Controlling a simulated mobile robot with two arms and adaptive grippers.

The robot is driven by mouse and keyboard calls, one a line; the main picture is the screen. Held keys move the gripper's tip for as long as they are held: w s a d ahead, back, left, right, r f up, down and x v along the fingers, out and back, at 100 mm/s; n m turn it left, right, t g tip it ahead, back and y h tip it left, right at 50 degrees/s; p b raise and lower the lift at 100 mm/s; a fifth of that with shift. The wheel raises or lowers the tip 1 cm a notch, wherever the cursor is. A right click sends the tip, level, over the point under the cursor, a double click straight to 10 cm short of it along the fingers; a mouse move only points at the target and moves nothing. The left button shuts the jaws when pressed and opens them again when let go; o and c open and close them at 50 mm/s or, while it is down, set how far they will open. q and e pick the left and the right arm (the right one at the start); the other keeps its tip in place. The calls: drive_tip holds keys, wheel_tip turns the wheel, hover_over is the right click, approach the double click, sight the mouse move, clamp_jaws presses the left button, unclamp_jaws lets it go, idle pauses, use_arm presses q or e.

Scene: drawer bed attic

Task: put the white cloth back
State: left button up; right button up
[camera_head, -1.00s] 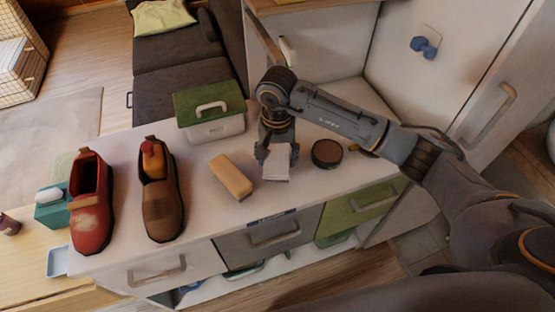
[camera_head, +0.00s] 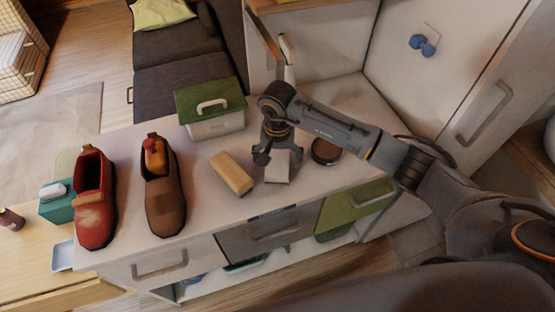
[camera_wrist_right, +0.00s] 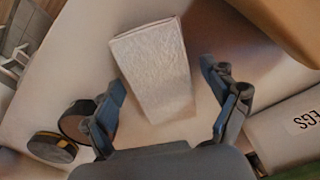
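The white cloth (camera_head: 277,168) is a small folded block on the white cabinet top (camera_head: 215,215), between the tan brush-like block and the round dark tin. My right gripper (camera_head: 274,157) is just above and behind it, pointing down. In the right wrist view, the cloth (camera_wrist_right: 157,72) lies beyond the fingertips, and the open right gripper (camera_wrist_right: 170,97) has its blue fingers spread wide with gaps to the cloth. The gripper is empty. My left gripper is not in view.
A tan block (camera_head: 232,174) lies left of the cloth and a round dark tin (camera_head: 326,151) right of it. A green-lidded box (camera_head: 212,110) stands behind. A red shoe (camera_head: 94,205) and a brown shoe (camera_head: 163,200) stand left. A green drawer (camera_head: 357,203) is below.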

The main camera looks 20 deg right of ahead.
sight(278, 161)
drive_tip(key=shift+r, duration=0.2)
drive_tip(key=shift+w+r, duration=0.1)
drive_tip(key=shift+r, duration=0.2)
wheel_tip(278, 161, up, 11)
drive_tip(key=b, duration=0.3)
drive_tip(key=shift+r, duration=0.15)
